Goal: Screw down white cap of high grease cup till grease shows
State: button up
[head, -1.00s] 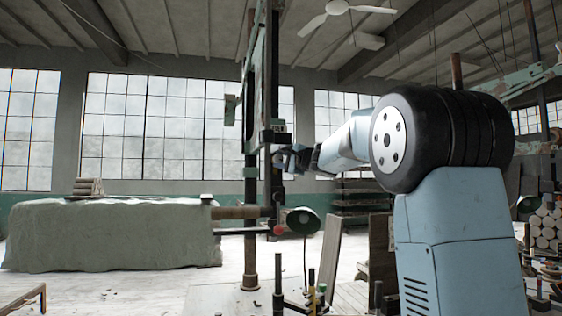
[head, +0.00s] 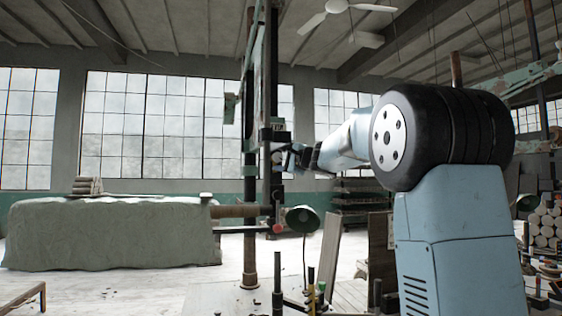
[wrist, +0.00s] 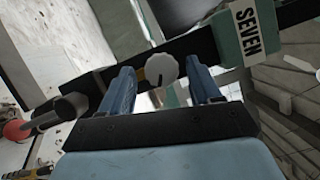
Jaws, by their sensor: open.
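The fingers are open, with a visible gap on each side of the cap. In the head view my gripper (head: 291,158) is high up beside the dark upright post (head: 267,105). The cap is too small to make out clearly there. No grease can be seen.
A green block with a "SEVEN" label (wrist: 247,31) is close at the upper right of the wrist view. A rod with a red ball (wrist: 17,130) is at the left. In the head view, a green lamp (head: 302,219) hangs lower and a clay mass (head: 110,235) lies left.

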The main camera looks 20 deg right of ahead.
jog(key=v, duration=1.3)
jog(key=shift+s, duration=0.3)
jog(key=shift+d, duration=0.1)
